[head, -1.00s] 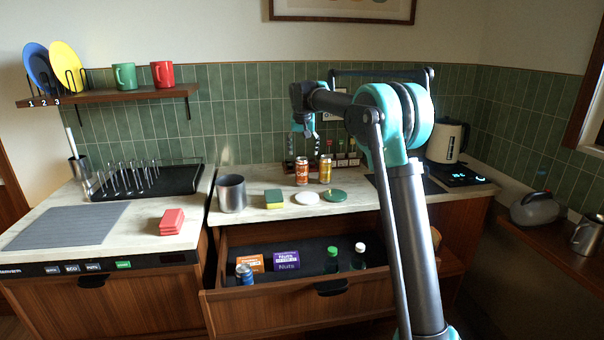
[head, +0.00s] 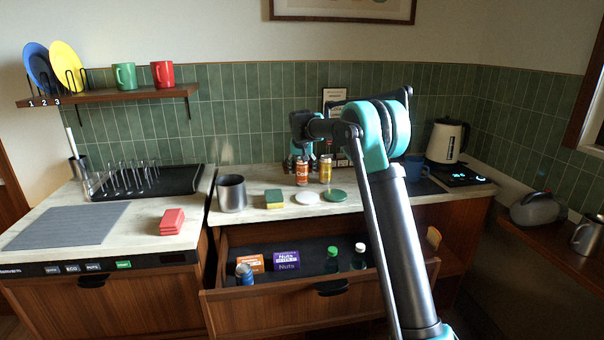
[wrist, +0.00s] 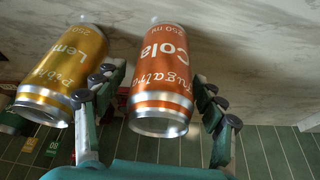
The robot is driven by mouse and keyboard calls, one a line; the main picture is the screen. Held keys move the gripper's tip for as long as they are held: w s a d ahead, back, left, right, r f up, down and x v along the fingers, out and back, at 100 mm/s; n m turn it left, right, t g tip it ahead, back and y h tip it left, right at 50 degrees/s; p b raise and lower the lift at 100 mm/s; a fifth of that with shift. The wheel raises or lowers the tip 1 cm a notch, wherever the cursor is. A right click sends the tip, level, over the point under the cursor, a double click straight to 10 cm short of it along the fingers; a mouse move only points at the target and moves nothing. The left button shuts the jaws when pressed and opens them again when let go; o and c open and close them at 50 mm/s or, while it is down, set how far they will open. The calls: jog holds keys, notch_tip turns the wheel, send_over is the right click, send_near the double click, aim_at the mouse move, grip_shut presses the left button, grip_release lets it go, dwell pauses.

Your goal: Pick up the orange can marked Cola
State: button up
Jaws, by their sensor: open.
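The orange can marked Cola (head: 302,170) stands upright on the counter, left of a yellow can (head: 325,169). In the wrist view the orange can (wrist: 160,80) lies between the two open fingers of my gripper (wrist: 163,105), with a gap on the right side. The yellow can (wrist: 62,75) is just outside the left finger, very close to it. In the head view my gripper (head: 302,150) is over the orange can, its fingers partly hidden.
A steel cup (head: 231,194), a sponge (head: 274,199), a white disc (head: 307,198) and a green disc (head: 336,196) stand in front on the counter (head: 255,217). Small bottles are behind the cans. The open drawer (head: 270,308) below holds boxes, bottles and a blue can.

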jog(key=c, duration=1.5)
jog(key=shift+r, duration=0.2)
